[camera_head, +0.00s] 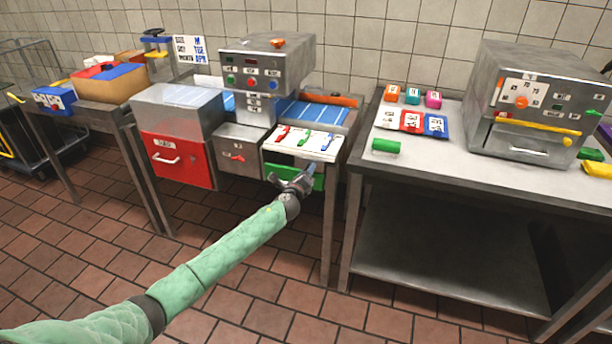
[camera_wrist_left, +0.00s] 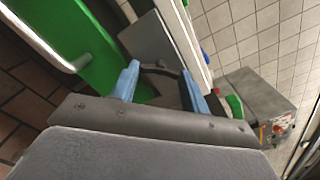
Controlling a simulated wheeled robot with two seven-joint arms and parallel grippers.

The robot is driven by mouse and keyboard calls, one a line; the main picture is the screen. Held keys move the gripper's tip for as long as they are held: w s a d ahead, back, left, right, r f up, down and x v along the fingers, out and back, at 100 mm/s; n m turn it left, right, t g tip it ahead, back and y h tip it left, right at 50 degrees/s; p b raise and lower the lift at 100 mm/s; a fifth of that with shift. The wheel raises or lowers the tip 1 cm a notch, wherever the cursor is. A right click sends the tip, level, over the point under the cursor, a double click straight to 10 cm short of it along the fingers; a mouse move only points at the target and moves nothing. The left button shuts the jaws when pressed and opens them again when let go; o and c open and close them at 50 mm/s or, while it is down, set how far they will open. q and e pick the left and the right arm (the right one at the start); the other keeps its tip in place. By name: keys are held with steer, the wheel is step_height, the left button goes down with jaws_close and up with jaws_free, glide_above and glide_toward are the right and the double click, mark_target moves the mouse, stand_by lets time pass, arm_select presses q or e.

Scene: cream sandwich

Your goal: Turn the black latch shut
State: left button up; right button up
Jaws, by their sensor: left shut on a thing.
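My left gripper (camera_head: 310,170) is at the front of the right-hand machine section, by the green drawer front (camera_head: 304,183) under the white panel. In the left wrist view the two blue fingers of my left gripper (camera_wrist_left: 162,84) stand apart, closed on a dark piece between them. This piece looks like the black latch (camera_wrist_left: 160,70), at the edge of the green front (camera_wrist_left: 100,45). In the head view the gripper hides the latch, and its turn angle cannot be told. My right gripper is not in view.
The white panel (camera_head: 292,154) with red, green and blue handles sits just above the gripper. A red drawer (camera_head: 178,160) and a grey drawer (camera_head: 238,156) are to the left. A steel table (camera_head: 460,185) with packets and a steel machine (camera_head: 535,95) stands right. Open tiled floor lies in front.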

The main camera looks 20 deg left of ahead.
arm_select(q)
steer(key=n+b, duration=0.2)
steer(key=n, duration=0.6)
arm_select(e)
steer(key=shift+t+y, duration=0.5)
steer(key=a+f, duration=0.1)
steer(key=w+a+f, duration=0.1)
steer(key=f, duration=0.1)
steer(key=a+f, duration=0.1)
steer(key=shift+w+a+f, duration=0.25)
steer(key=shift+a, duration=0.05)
arm_select(q)
steer(key=shift+n, duration=0.4)
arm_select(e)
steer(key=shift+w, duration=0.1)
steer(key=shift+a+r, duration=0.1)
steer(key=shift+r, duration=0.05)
arm_select(q)
steer(key=o, duration=1)
steer(key=shift+a, duration=0.1)
steer(key=shift+s+b, duration=0.1)
steer(key=shift+b, duration=0.2)
